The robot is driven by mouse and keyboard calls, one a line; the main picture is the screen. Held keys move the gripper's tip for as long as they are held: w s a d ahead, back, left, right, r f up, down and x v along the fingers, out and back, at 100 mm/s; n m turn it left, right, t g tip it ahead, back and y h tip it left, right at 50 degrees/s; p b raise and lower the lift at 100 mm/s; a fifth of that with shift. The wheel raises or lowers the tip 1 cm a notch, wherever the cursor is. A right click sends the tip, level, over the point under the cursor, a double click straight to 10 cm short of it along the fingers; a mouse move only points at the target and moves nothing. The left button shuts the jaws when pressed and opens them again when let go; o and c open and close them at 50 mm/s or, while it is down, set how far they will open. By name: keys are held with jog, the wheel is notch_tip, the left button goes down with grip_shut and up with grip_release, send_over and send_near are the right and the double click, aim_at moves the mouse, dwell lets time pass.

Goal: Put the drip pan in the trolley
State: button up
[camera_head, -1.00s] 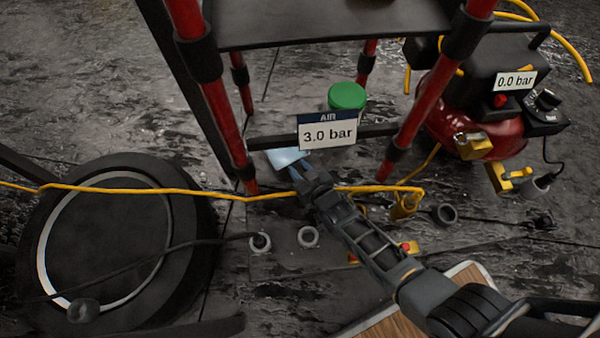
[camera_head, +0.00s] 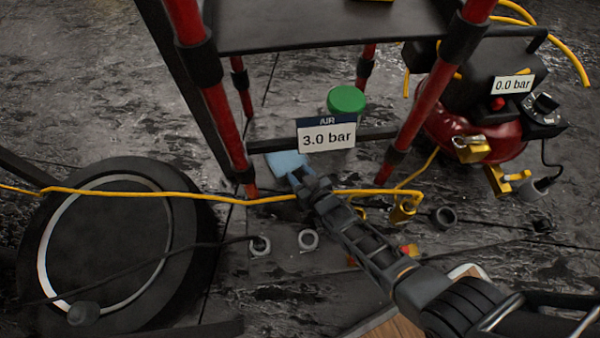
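A pale blue flat piece (camera_head: 287,162), which may be the drip pan, shows at the tip of my gripper (camera_head: 298,178), below the lower bar of the red-legged frame. Its far part is hidden behind the bar and the pressure sign. My fingertips are right at its near edge; I cannot tell whether they grip it or only lie beside it. The trolley appears to be this frame with red posts and a black shelf (camera_head: 330,28); only part of it is in view.
A yellow hose (camera_head: 150,191) crosses in front of the frame near my gripper. A green-lidded container (camera_head: 346,100) stands behind the sign reading 3.0 bar (camera_head: 327,136). A red compressor (camera_head: 455,130) stands at right, a large black disc (camera_head: 110,240) at left. Grey rings (camera_head: 308,240) lie nearby.

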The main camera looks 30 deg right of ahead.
jog(key=shift+o, duration=1.1)
jog(key=shift+f, duration=0.5)
jog(key=shift+r, duration=0.35)
jog(key=p+v, duration=0.6)
jog(key=v, duration=0.6)
jog(key=shift+r, duration=0.45)
